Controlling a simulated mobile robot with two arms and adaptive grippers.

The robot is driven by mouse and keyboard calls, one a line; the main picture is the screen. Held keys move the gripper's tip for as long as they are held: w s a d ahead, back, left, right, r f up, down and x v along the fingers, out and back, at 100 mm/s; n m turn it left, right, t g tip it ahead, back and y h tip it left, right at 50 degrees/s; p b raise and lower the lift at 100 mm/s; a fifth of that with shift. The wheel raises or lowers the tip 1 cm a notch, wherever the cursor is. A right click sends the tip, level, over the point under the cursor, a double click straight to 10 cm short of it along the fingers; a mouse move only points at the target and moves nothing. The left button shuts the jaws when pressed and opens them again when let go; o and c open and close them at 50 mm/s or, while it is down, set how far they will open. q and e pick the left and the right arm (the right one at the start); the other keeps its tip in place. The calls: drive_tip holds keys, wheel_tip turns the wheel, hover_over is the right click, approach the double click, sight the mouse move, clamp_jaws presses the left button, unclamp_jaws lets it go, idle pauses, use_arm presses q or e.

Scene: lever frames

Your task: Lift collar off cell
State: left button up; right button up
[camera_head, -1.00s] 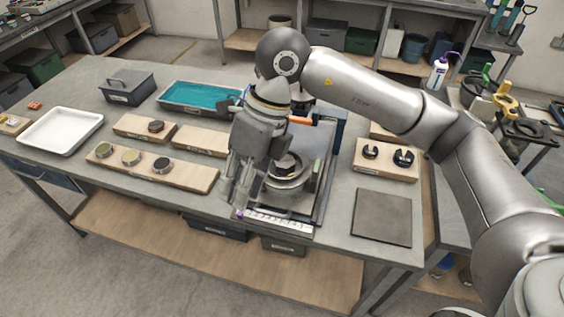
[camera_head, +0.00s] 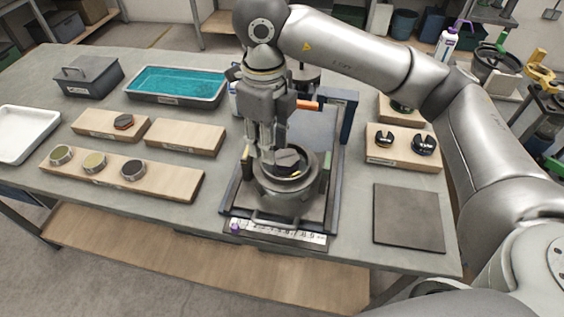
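The cell (camera_head: 287,201) is a round grey metal vessel standing on a dark frame (camera_head: 231,199) near the front of the bench. A ring-shaped rim, which looks like the collar (camera_head: 312,163), is around its top, with dark pieces inside the opening. My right gripper (camera_head: 267,157) points down at the cell's back left rim. Its fingers overlap the rim in the picture; I cannot tell whether they touch it or how far they are open. My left gripper is out of view.
A ruler strip (camera_head: 284,232) lies along the frame's front. Wooden boards with small round parts (camera_head: 132,170) stand left, and another board (camera_head: 403,160) stands right. A dark square plate (camera_head: 408,217) lies front right. A teal-filled tray (camera_head: 177,84) is behind left.

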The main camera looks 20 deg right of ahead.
sight(271, 183)
drive_tip(key=f, duration=0.1)
drive_tip(key=s+f, duration=0.1)
drive_tip(key=f, duration=0.1)
drive_tip(key=shift+f+p, duration=0.3)
drive_tip(key=shift+p, duration=0.05)
wheel_tip(271, 183, down, 6)
drive_tip(key=shift+s+r+p, duration=0.1)
drive_tip(key=shift+p, duration=0.9)
clamp_jaws()
